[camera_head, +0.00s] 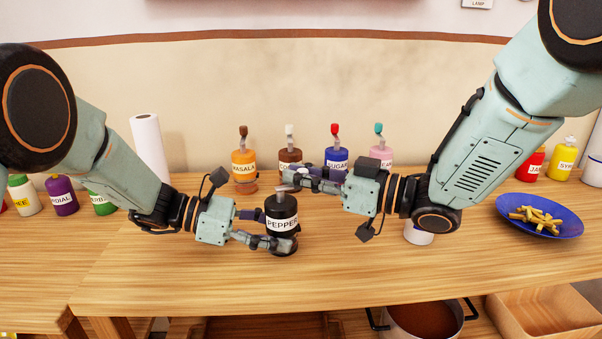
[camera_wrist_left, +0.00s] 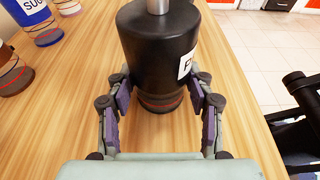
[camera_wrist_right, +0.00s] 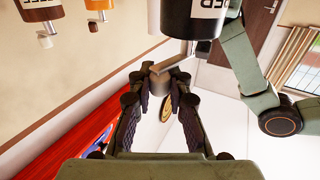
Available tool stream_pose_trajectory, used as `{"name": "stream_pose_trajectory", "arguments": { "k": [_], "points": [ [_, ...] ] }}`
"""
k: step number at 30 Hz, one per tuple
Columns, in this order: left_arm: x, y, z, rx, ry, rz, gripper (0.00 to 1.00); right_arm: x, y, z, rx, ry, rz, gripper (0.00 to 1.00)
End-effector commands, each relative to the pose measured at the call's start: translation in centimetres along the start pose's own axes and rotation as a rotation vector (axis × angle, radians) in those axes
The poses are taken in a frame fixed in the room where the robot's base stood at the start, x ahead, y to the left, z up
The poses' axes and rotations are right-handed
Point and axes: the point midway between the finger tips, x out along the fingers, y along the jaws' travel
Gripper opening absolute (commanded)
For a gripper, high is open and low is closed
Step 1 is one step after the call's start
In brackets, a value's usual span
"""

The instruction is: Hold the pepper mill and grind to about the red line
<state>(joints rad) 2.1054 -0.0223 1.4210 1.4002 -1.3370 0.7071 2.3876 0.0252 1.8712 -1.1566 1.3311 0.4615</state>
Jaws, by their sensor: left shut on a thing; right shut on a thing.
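The black pepper mill (camera_head: 283,208), labelled PEPPER, is upright above the wooden table at the middle; I cannot tell if it touches the table. My left gripper (camera_head: 276,230) is shut around its lower part from the left. The left wrist view shows the mill's dark body (camera_wrist_left: 160,45) and, between the fingers, a brownish lower section with red lines (camera_wrist_left: 160,103). I cannot tell the pepper level. My right gripper (camera_head: 293,180) is above the mill, shut on the crank handle at its top. In the right wrist view the grey crank handle (camera_wrist_right: 172,56) ends between the fingers.
Masala (camera_head: 244,162), sugar (camera_head: 336,157) and other dispensers stand behind the mill. A blue plate of fries (camera_head: 562,225) is at the right. A white cup (camera_head: 419,236) sits under my right arm. A pot (camera_head: 423,318) stands below the table edge. Front table is clear.

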Motion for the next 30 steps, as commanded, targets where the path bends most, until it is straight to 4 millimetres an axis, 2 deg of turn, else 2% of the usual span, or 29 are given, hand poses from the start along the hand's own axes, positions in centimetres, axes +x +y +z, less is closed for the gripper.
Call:
{"name": "stream_pose_trajectory", "arguments": {
  "k": [15,30],
  "points": [
    [0.06,-0.03,-0.08,0.000,0.002,-0.001,0.20,-0.56,-1.01,-0.09,-0.002,0.000,0.268,0.00],
    [-0.03,0.01,-0.11,-0.001,0.002,0.001,0.20,-0.88,-0.93,-0.10,-0.003,0.002,0.326,0.00]
  ]
}}
